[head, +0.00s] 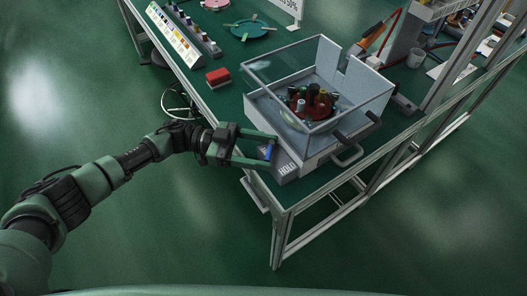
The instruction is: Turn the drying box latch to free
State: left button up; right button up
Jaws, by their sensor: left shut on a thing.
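The drying box (312,142) is a pale grey box with a clear walled top, standing near the table's front corner. A blue piece that looks like its latch (268,153) shows at the box's front left side, beside a label reading HOLD (287,168). My left gripper (270,153) comes in from the left with its two green fingers around the blue latch and is shut on it. The fingers partly hide the latch, so its exact angle is hard to tell. My right gripper is not in view.
Inside the box is a red round holder (314,108) with several coloured pieces. A red block (218,77) lies behind left on the green table (232,104). The floor at left is clear.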

pick_arm(q)
jog(key=shift+s+f, duration=0.1)
jog(key=o, duration=1.3)
jog(key=shift+o, duration=0.2)
jog(key=shift+r, duration=0.25)
jog(key=shift+w, duration=0.2)
